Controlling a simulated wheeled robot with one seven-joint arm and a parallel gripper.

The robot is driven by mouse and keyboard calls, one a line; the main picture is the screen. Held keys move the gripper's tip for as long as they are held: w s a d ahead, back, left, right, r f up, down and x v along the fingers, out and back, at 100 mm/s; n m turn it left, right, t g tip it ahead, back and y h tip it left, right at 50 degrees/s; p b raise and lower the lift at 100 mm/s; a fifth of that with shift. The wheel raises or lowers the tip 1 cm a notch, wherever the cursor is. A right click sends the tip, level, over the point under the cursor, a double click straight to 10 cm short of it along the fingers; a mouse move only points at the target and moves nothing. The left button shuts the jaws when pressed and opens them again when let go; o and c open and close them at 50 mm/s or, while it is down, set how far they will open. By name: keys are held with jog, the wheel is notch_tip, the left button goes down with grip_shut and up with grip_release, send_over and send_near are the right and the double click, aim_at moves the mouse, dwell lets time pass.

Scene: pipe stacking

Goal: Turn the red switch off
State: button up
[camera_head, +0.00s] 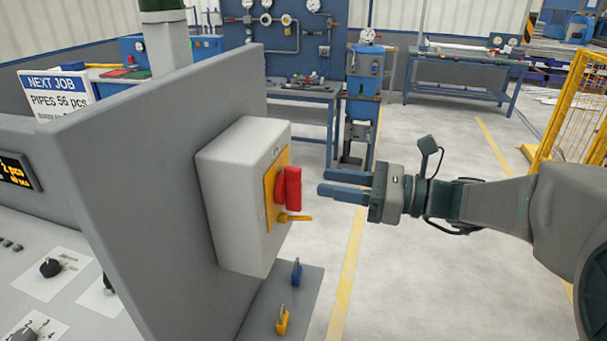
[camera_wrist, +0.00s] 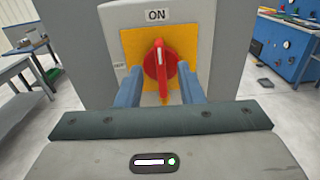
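The red switch (camera_head: 289,187) is a rotary handle on a yellow plate (camera_head: 270,190), on the side of a light grey box (camera_head: 235,185). In the wrist view the red handle (camera_wrist: 159,68) stands upright, under the ON label (camera_wrist: 156,15). A smaller label (camera_wrist: 119,66), hard to read, sits at the plate's left. My gripper (camera_head: 322,190) is open, with its blue fingers pointing at the switch. In the head view the fingertips are a short gap from the handle. In the wrist view the fingers appear on either side of the handle. The gripper looks empty.
The box is fixed to a grey panel (camera_head: 150,190). A yellow tab (camera_head: 294,217) sticks out below the handle. A blue padlock (camera_head: 296,273) and a yellow padlock (camera_head: 282,320) stand on a ledge below. Open floor (camera_head: 400,270) lies to the right.

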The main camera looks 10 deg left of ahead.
aim_at(301, 178)
jog(key=a, duration=0.6)
jog(key=shift+w+p, duration=0.2)
jog(key=shift+p, duration=0.1)
grip_shut()
